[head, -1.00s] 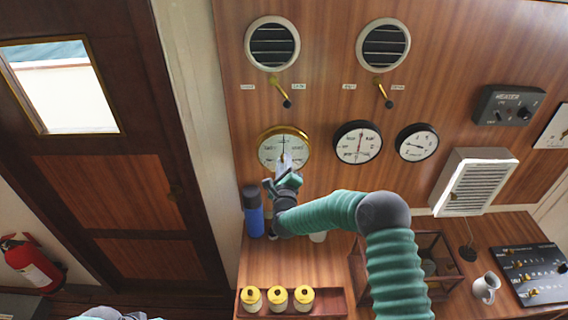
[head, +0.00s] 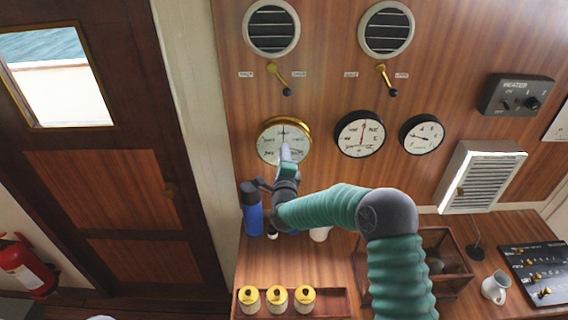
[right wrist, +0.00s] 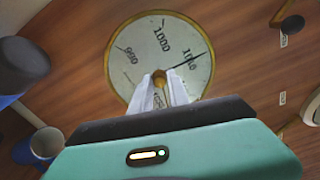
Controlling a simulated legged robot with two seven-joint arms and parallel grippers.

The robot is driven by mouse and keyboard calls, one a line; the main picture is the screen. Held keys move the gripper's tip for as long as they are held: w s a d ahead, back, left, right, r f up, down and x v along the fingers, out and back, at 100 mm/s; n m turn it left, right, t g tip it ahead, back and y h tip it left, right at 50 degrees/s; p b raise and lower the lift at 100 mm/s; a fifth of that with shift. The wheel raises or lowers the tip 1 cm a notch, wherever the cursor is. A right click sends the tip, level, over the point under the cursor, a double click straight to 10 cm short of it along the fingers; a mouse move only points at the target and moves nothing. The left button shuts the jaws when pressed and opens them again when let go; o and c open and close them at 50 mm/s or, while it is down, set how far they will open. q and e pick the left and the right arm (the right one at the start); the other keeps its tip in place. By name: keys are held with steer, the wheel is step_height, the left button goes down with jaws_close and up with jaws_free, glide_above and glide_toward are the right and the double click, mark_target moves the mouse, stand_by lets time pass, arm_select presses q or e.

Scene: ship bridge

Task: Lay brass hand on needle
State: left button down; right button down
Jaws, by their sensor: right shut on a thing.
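The brass-rimmed barometer (head: 303,130) hangs on the wood panel, its white dial facing me. In the right wrist view, the dial (right wrist: 130,75) carries a dark needle (right wrist: 188,62) that slants up and right from the centre, toward the number right of 1000. My right gripper (head: 285,153) is at the dial's lower middle. In the wrist view its pale fingers (right wrist: 161,80) are shut on a small brass knob (right wrist: 160,73) at the dial's centre. I cannot make out the brass hand apart from this knob. My left gripper is out of view.
Two black-rimmed gauges (head: 360,134) hang right of the barometer, with brass levers (head: 279,78) above. A blue flask (head: 252,215) and a white cup (head: 320,234) stand below on the counter. Yellow-lidded jars (head: 277,300) sit in a tray at the front.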

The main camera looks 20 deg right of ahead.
steer(key=n+b, duration=0.3)
steer(key=n, duration=0.4)
steer(key=n+b, duration=0.2)
steer(key=n, duration=0.4)
steer(key=n+b, duration=0.3)
steer(key=n, duration=0.4)
steer(key=shift+a+f+n+b, duration=0.2)
steer(key=shift+f+n+b, duration=0.1)
steer(key=shift+f, duration=0.05)
steer(key=shift+s, duration=0.1)
steer(key=c, duration=1.5)
jaws_free()
steer(key=shift+o, duration=1.1)
steer(key=shift+r, duration=0.15)
